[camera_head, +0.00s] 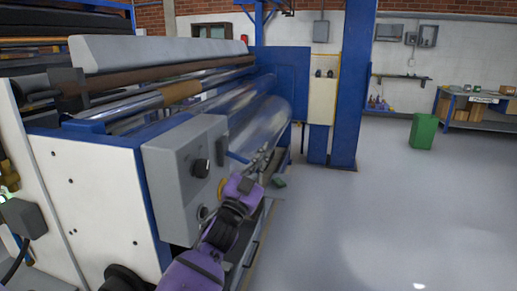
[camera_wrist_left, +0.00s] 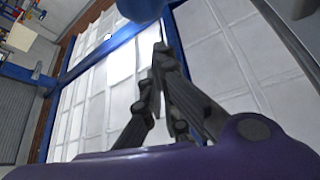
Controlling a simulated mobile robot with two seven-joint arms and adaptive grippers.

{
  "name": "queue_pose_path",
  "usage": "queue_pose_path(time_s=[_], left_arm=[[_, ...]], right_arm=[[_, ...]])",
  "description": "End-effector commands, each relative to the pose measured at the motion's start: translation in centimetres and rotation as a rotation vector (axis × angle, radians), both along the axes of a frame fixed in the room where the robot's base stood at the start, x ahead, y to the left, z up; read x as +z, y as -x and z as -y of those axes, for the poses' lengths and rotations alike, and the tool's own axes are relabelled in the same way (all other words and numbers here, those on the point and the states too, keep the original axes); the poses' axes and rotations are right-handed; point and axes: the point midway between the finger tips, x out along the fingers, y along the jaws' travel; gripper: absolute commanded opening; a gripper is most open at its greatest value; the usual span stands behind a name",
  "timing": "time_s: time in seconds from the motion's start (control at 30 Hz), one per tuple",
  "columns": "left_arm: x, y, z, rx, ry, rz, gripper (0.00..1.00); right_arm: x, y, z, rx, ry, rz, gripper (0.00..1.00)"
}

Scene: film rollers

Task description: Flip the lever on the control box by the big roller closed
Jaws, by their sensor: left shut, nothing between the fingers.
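The grey control box (camera_head: 185,165) is mounted on the near end of the machine, with a dark knob (camera_head: 200,168) on its face. The big silver roller (camera_head: 268,122) lies behind it. A short blue lever (camera_head: 237,157) sticks out at the box's right edge. My left gripper (camera_head: 264,156) is shut and empty just right of the lever; I cannot tell whether they touch. In the left wrist view its closed fingers (camera_wrist_left: 158,60) point up, and a rounded blue part (camera_wrist_left: 140,8) shows just beyond them, possibly the lever. My right gripper is not in view.
The blue and white machine frame (camera_head: 95,190) fills the left. A blue column (camera_head: 352,85) stands behind the roller. A green bin (camera_head: 423,131) and a workbench (camera_head: 475,105) are at the back right. The grey floor on the right is clear.

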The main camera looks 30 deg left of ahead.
Motion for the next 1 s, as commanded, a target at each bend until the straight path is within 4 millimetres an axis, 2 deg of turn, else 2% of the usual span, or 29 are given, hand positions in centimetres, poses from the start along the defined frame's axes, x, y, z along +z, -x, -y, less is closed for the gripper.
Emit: queue_pose_path(time_s=[0.2,0.5,1.0], left_arm=[[-2.2,0.0,0.0,0.000,-0.158,-0.038,0.00],[-4.0,0.1,-0.1,-0.001,-0.282,-0.066,0.00],[-4.5,0.1,-0.1,-0.001,-0.315,-0.076,0.00]], right_arm=[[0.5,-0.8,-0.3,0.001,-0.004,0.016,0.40],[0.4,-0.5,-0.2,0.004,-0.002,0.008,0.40],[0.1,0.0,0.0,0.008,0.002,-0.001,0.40]])
